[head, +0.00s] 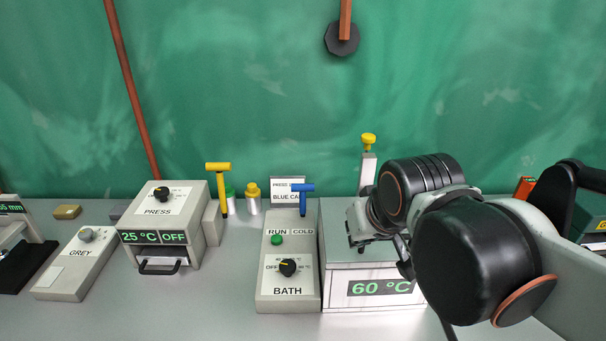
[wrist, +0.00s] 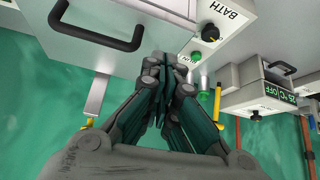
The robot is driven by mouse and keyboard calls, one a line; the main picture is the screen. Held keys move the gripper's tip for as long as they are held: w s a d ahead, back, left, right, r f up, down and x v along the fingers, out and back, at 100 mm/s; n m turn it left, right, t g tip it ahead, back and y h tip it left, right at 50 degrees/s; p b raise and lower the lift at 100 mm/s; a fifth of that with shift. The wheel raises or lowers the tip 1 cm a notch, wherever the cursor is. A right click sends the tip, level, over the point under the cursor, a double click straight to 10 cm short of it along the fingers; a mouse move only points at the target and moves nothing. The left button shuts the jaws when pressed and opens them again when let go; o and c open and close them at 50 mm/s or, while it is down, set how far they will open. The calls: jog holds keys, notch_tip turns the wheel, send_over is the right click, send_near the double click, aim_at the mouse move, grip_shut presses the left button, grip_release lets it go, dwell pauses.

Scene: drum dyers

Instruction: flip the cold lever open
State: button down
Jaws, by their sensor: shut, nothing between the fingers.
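The cold lever (head: 302,188) is a blue T-shaped handle on an upright stem, at the back right of the BATH control box (head: 271,302), behind the COLD label (head: 303,232). My gripper (head: 357,224) is shut and empty, over the 60 °C bath, to the right of the lever and apart from it. In the wrist view my closed fingers (wrist: 165,64) point toward the bath, with the box's dark knob (wrist: 210,33) and green button (wrist: 196,55) beyond them. I cannot make out the blue lever there.
The 60 °C bath (head: 340,293) stands right of the box, with a yellow-topped post (head: 368,140) behind. Small yellow-capped (head: 252,190) and green containers stand between. Bench space in front is clear.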

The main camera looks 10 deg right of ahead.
jog(key=w+a+m+g+h+p, duration=0.1)
jog(key=w+a+p, duration=0.1)
jog(key=w, duration=3.3)
jog(key=shift+w+a+f+m+p, duration=0.2)
jog(key=shift+m+p, duration=0.2)
jog(key=shift+p, duration=0.3)
notch_tip(320, 180, down, 9)
jog(key=b, duration=0.3)
jog(key=shift+w, duration=0.45)
